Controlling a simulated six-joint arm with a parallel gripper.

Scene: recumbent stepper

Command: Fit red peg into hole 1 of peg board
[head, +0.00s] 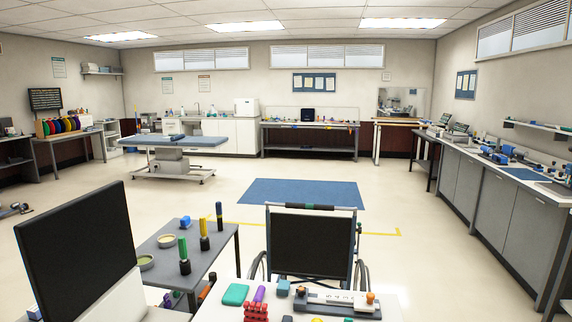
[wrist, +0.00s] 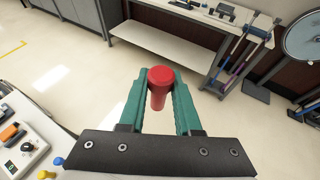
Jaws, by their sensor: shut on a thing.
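My gripper (wrist: 161,76) shows in the wrist view with its green fingers shut on a red peg (wrist: 159,93). The peg's round, wider head faces the camera, and its shaft runs down between the fingers. The peg is held in the air, with floor seen behind it. I cannot pick out the peg board for sure. In the head view, a grey device with a pale marked strip (head: 338,297) lies on the white table at the bottom, and I cannot tell whether it has holes. My gripper does not show in the head view.
The white table (head: 215,307) also holds a green block (head: 235,294) and red pieces (head: 256,312). A grey side table (head: 165,242) carries upright cylinders and bowls. A wheelchair (head: 311,243) stands behind. In the wrist view, a white device (wrist: 22,142) is at lower left.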

